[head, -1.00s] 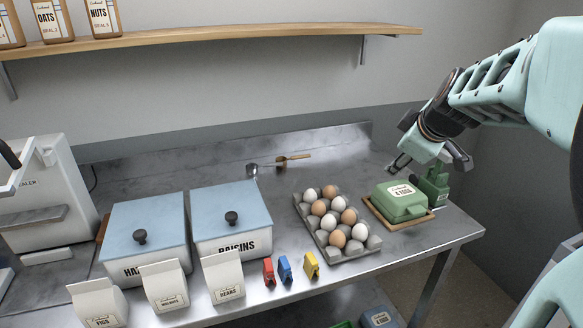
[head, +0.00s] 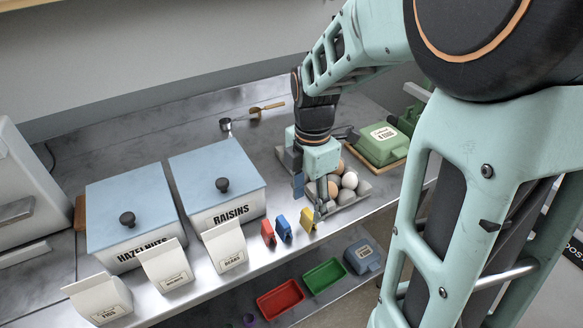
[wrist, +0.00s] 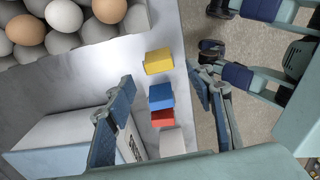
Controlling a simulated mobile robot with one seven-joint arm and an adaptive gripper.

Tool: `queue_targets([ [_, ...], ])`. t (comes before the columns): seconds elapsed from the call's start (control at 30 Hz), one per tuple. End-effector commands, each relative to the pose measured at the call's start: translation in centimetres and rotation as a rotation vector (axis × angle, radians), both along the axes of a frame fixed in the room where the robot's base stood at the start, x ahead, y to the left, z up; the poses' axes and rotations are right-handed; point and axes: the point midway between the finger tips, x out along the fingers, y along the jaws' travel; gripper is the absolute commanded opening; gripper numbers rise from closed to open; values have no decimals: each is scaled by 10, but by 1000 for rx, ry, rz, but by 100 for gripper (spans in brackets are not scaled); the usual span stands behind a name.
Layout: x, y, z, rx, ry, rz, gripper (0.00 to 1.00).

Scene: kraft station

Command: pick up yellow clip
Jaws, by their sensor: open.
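The yellow clip (head: 307,219) stands on the metal table near its front edge, at the right end of a short row with a blue clip (head: 282,228) and a red clip (head: 267,232). In the wrist view the yellow clip (wrist: 159,61) lies ahead of my gripper (wrist: 160,105), beyond the fingertips, with the blue clip (wrist: 161,97) and red clip (wrist: 162,118) showing between the fingers. My gripper (head: 313,190) is open and empty. It points down above the front part of the egg tray, close behind the yellow clip, and hides part of the tray.
The egg tray (head: 352,197) with several eggs is right beside the clip. White paper bags (head: 224,247) and the raisins bin (head: 217,185) stand to the left. Red (head: 281,299) and green (head: 324,276) bins sit on the lower shelf.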

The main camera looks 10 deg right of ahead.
Motion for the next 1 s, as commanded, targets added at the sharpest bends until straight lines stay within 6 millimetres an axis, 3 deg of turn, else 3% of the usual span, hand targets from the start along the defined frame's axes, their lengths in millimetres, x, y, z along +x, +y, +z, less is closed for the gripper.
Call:
queue_targets([
  [0.23, 0, 0, -21, 1, 0, -2, 49],
  [0.5, 0, -2, -60, 1, 1, -2, 49],
  [0.8, 1, -2, -65, 1, -3, -3, 49],
  [1.0, 1, -2, -65, 1, -3, -3, 28],
])
